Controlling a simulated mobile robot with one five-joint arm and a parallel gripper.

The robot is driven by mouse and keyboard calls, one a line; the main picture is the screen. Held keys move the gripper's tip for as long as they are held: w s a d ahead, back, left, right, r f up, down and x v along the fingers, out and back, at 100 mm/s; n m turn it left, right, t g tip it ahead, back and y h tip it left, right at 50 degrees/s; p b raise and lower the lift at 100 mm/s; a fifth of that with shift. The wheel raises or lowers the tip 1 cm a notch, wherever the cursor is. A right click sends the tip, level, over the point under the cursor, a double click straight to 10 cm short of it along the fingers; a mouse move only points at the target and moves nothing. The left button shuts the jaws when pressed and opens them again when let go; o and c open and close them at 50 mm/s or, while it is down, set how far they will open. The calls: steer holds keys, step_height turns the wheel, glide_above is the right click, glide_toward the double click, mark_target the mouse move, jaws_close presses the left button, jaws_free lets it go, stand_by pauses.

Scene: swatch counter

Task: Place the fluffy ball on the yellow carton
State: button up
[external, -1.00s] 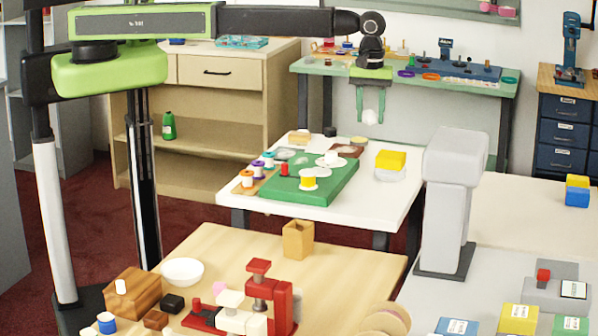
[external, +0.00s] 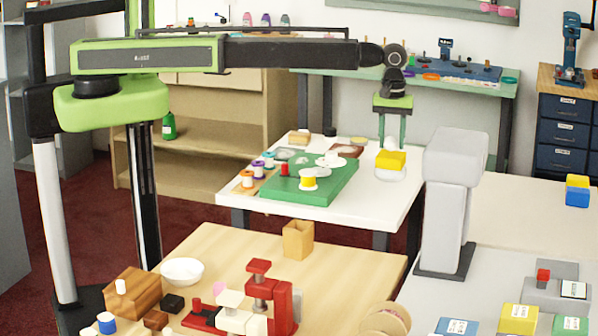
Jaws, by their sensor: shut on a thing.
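My gripper (external: 391,143) points down directly above the carton. It is shut on the fluffy ball (external: 390,143), a small white ball between the fingertips. The ball is just over the carton's top. I cannot tell whether it touches the carton.
A green board (external: 320,188) with spools and small dishes lies on the left of the white table (external: 345,218). A grey upright device (external: 455,195) stands to the right of the carton. The table front near the carton is clear.

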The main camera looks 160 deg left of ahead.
mark_target(392, 137)
steer(key=shift+f, duration=0.4)
steer(key=o, duration=1.3)
step_height(392, 137, up, 12)
steer(key=p, duration=1.2)
steer(key=shift+r, duration=0.2)
